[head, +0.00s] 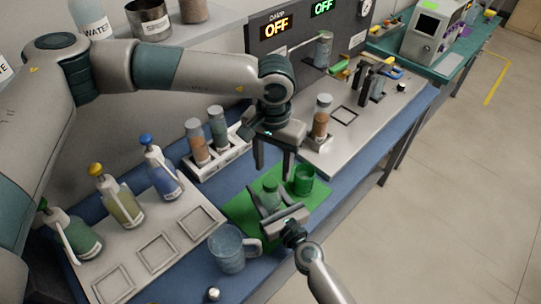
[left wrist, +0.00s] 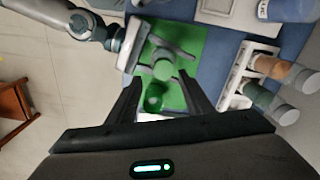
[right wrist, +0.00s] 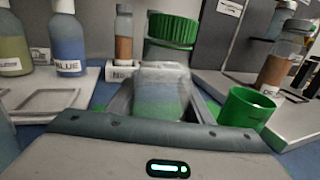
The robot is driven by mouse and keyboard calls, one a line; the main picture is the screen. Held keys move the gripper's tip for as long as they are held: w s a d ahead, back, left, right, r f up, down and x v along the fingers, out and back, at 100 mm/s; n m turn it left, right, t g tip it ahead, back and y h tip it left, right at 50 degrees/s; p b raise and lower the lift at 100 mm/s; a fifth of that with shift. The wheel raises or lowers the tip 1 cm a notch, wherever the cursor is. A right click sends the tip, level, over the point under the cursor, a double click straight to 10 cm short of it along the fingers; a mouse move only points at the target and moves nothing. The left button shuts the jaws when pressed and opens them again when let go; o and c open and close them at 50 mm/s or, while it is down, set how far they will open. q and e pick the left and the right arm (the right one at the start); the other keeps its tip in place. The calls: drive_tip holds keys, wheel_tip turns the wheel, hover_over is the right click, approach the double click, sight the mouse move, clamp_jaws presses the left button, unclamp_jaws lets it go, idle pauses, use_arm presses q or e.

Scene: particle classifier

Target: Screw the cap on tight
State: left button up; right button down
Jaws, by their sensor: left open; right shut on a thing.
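A clear jar (right wrist: 165,92) stands on the green mat (head: 242,208), with a ribbed green cap (right wrist: 173,28) on its top. In the head view the jar (head: 270,196) is partly hidden by my grippers. My right gripper (head: 278,212) is shut on the jar's body from the front. My left gripper (head: 273,173) points down above the jar, open and empty. In the left wrist view the cap (left wrist: 163,70) lies between and beyond its open fingers, not touching them as far as I can see. Whether the cap is tight cannot be told.
An open green cup (head: 303,181) stands close right of the jar. A glass mug (head: 228,250) is at the front. A rack (head: 218,158) with two vials is behind left, and dispenser bottles (head: 118,196) are at left. Another vial (head: 321,118) stands right on the grey platform.

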use_arm(q)
drive_tip(key=n, duration=0.4)
drive_tip(key=shift+d+r+n, duration=0.1)
drive_tip(key=shift+r+n, duration=0.1)
drive_tip(key=shift+n, duration=0.1)
drive_tip(key=n, duration=0.4)
drive_tip(key=shift+r, duration=0.15)
drive_tip(key=n, duration=0.7)
drive_tip(key=shift+r+n, duration=0.3)
drive_tip(key=n, duration=0.4)
drive_tip(key=shift+r+n, duration=0.15)
drive_tip(key=shift+n, duration=0.15)
drive_tip(key=n, duration=0.4)
drive_tip(key=shift+r, duration=0.2)
drive_tip(key=n, duration=0.4)
drive_tip(key=shift+w+a+r+n, duration=0.1)
drive_tip(key=shift+a+r+n, duration=0.05)
drive_tip(key=shift+a+n, duration=0.15)
drive_tip(key=n, duration=0.3)
drive_tip(key=shift+a+r, duration=0.1)
